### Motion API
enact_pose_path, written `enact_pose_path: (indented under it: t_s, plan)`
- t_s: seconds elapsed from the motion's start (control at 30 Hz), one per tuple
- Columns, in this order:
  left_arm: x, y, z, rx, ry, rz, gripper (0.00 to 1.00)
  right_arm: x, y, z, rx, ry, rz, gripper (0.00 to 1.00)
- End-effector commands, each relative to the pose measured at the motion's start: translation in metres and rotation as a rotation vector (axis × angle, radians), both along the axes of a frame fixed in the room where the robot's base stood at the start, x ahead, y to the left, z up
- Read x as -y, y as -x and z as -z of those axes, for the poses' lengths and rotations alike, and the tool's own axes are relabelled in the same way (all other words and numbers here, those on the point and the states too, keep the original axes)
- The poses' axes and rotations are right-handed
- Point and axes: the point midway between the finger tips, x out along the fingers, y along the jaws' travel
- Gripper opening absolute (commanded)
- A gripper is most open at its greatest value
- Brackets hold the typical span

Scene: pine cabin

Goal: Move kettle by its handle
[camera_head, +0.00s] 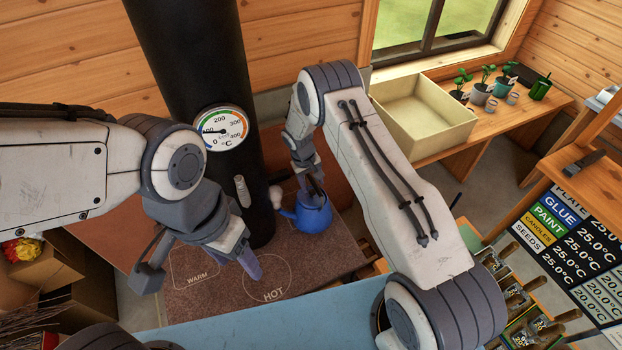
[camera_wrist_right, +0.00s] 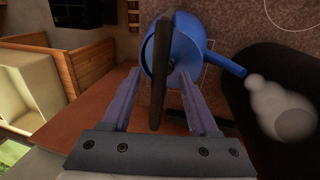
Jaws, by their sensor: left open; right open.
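My left gripper (camera_head: 203,270) is open and empty above the stove top near the WARM mark.
The black stove pipe (camera_head: 200,70) with a dial stands close left of the kettle. A white puff (camera_wrist_right: 283,108) is at the spout. A wooden bench (camera_head: 480,130) with a crate and potted plants is at the right. A pale blue surface (camera_head: 250,335) lies in front.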

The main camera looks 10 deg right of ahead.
Motion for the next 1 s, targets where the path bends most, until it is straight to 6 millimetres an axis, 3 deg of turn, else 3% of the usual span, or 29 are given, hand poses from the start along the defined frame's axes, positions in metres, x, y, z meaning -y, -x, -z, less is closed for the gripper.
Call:
enact_pose_path:
  t_s: [0.17, 0.6, 0.8, 0.9, 1.0]
  plan:
    - [0.000, 0.000, 0.008, 0.000, 0.000, -0.001, 0.61, -0.003, -0.001, -0.014, 0.005, -0.001, 0.000, 0.60]
    - [0.000, 0.000, 0.044, -0.001, 0.000, -0.007, 0.61, -0.019, 0.003, -0.097, 0.005, -0.001, -0.001, 0.60]
    - [0.000, 0.000, 0.049, -0.001, 0.000, -0.008, 0.61, -0.024, 0.005, -0.119, 0.002, -0.002, -0.003, 0.60]
    - [0.000, 0.000, 0.049, -0.001, 0.000, -0.009, 0.61, -0.037, 0.016, -0.138, 0.004, -0.013, -0.024, 0.60]
    - [0.000, 0.000, 0.048, -0.001, 0.000, -0.008, 0.61, -0.062, 0.044, -0.170, 0.004, -0.038, -0.068, 0.60]
